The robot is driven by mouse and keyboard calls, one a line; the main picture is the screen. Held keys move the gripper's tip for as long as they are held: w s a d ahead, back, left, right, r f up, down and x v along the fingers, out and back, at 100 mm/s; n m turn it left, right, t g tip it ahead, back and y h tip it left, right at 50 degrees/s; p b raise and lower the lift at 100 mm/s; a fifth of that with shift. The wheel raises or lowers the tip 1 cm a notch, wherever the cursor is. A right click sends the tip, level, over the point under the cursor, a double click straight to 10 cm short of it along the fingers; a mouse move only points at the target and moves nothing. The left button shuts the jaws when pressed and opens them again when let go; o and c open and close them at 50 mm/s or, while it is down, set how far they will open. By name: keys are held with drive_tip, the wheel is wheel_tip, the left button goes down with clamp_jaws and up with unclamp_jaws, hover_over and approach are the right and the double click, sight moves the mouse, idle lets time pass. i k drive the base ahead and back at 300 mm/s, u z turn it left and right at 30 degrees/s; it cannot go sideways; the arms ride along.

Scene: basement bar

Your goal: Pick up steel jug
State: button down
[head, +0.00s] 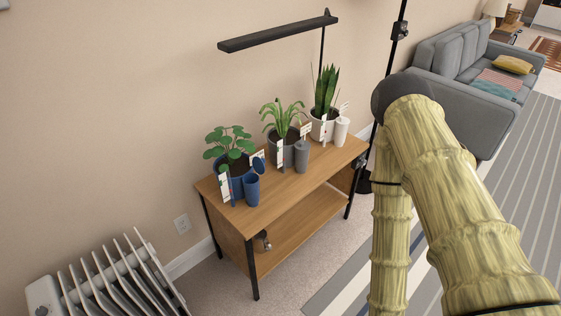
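A small grey metallic object (262,240) sits at the left end of the lower shelf of the wooden stand. It may be the steel jug, but it is too small and partly shaded to tell. No other jug is clearly visible. My arm rises at the right of the head view, with bamboo-like links. My gripper is not in view, so how it stands to the object cannot be seen.
On the wooden stand (300,186) are several potted plants, cups (252,188) and labels. A black lamp bar (278,36) hangs above. A white radiator (110,285) stands at lower left. A grey sofa (465,95) is at upper right. Striped rug lies right of the stand.

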sight(258, 247)
drive_tip(key=z, duration=1.8)
drive_tip(key=i, duration=2.55)
drive_tip(key=u, duration=3.7)
